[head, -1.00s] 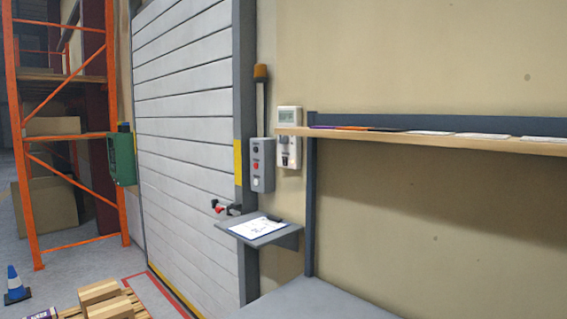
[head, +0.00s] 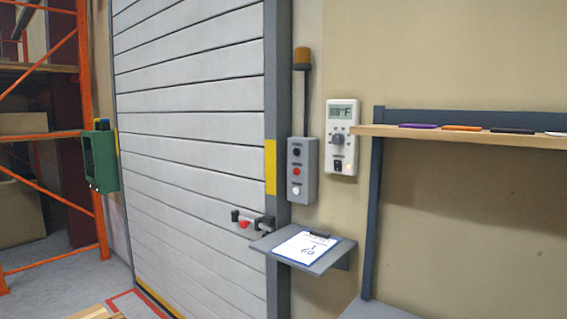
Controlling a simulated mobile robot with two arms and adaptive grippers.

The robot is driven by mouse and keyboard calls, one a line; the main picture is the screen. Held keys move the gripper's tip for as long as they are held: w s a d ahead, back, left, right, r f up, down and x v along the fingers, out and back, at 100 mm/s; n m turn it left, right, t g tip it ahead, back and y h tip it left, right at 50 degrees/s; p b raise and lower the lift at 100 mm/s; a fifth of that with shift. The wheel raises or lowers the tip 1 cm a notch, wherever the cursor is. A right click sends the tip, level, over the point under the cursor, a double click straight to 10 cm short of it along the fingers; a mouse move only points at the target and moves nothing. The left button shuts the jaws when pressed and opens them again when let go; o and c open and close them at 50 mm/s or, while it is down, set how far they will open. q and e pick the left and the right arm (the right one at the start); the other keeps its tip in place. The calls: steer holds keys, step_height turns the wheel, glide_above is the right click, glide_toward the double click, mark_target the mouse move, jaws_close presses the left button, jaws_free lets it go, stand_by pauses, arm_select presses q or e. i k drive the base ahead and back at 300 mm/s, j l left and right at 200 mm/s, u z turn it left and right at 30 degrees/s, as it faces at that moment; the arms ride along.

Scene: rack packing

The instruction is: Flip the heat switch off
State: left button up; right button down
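A white wall unit (head: 342,138) hangs on the beige wall to the right of the roller door. It has a small display at the top, a grey knob below it, and a black switch (head: 338,167) at the bottom with a small glowing orange light beside it. The labels are too small to read. Neither of my grippers shows in the head view.
A grey button box (head: 302,170) is on the wall just left of the white unit. Below it a small shelf (head: 340,262) juts out, holding a clipboard (head: 305,247). A wooden shelf (head: 455,138) with flat items runs to the right. A roller door (head: 190,130) stands left.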

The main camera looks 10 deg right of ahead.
mark_target(338, 164)
steer(key=i+j, duration=0.3)
steer(key=j, duration=0.2)
steer(key=i+j, duration=0.25)
steer(key=j, duration=0.2)
steer(key=i+j+u, duration=0.1)
steer(key=i+j, duration=0.2)
steer(key=j, duration=0.2)
